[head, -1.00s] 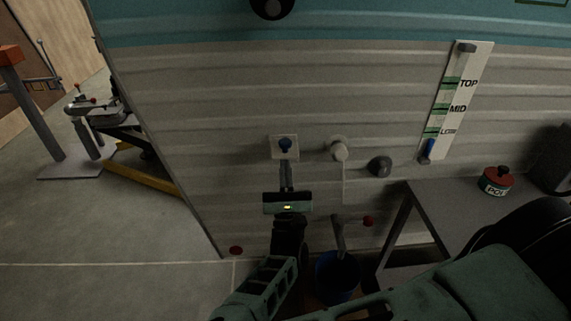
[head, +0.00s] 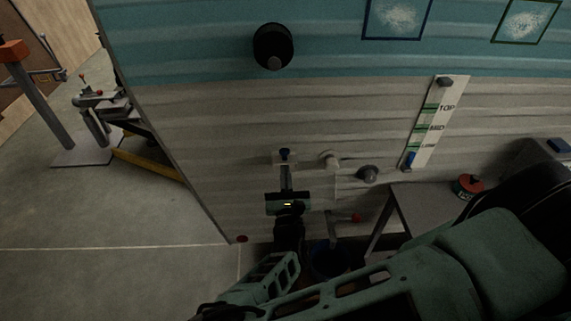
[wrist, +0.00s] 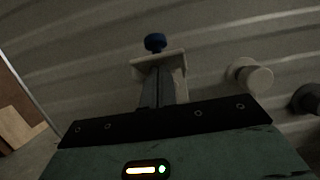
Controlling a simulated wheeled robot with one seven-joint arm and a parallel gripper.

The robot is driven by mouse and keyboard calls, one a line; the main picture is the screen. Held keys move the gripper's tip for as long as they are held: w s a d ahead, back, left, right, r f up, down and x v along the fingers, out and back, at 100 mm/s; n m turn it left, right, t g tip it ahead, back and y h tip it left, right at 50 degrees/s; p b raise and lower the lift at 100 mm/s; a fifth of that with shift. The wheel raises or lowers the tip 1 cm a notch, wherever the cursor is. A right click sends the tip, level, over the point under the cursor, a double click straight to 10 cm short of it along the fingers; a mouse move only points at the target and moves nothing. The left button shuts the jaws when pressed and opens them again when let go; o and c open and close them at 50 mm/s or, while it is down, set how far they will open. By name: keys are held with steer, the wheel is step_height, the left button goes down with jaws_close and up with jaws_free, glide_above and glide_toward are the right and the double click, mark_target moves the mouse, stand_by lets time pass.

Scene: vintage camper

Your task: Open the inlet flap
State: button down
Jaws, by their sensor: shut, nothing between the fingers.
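The inlet is a small pale square plate (head: 276,158) on the grey corrugated camper wall, with a blue knob (head: 284,153) on it. In the wrist view the plate (wrist: 178,66) sticks out from the wall as a flat piece, with the blue knob (wrist: 155,42) just above its edge. My gripper (head: 286,170) points up at the plate from below. Its fingers (wrist: 163,86) are together and empty, with the tips at or just under the plate's edge. I cannot tell whether they touch it. The fingers hide part of the plate.
A white round fitting (head: 330,159) and a dark round cap (head: 367,174) sit right of the plate. A level gauge (head: 433,125) is further right. A grey bench (head: 420,205) holds a red-lidded can (head: 468,186). A red-tipped lever (head: 355,217) and blue bucket (head: 330,262) are below.

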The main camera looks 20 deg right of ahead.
steer(key=shift+r+g+p, duration=0.3)
steer(key=shift+g+p, duration=0.1)
steer(key=shift+p, duration=0.35)
steer(key=shift+f, duration=0.1)
